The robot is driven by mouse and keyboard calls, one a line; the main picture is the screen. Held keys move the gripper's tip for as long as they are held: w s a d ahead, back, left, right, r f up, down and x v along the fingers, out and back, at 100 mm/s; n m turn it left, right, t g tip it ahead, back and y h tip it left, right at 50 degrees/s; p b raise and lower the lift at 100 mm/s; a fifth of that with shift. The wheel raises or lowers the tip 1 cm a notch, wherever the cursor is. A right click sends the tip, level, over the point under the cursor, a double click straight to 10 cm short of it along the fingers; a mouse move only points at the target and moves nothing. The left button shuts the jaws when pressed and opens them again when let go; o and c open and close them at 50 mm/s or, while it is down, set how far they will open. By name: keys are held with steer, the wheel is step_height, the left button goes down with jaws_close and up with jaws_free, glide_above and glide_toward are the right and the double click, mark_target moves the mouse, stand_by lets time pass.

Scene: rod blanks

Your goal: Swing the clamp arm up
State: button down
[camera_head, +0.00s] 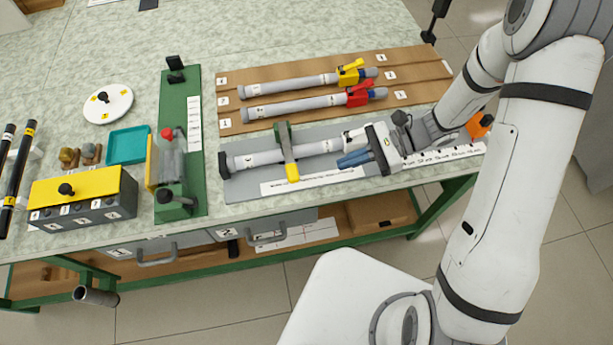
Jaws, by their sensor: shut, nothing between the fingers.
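The clamp arm (285,145) is a green bar with a yellow end at the front. It lies across a grey rod (318,149) on the grey fixture plate (243,190), in the middle of the bench. My gripper (341,162) has blue fingers and comes in from the right, low over the right part of the plate. Its fingers are shut with nothing between them. The fingertips point left towards the clamp arm's yellow end, with a gap between. My gripper's body hides part of the fixture's right end.
Behind the fixture, a brown board (235,126) holds two rods with a yellow valve (349,74) and a red valve (359,95). To the left stand a green fixture (194,82), a teal tray (143,131) and a yellow-topped box (95,188).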

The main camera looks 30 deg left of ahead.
mark_target(288, 152)
steer(key=shift+a+f, duration=0.3)
steer(key=shift+f, duration=0.2)
steer(key=x, duration=1)
steer(key=shift+r+p, duration=0.15)
steer(key=shift+p, duration=0.2)
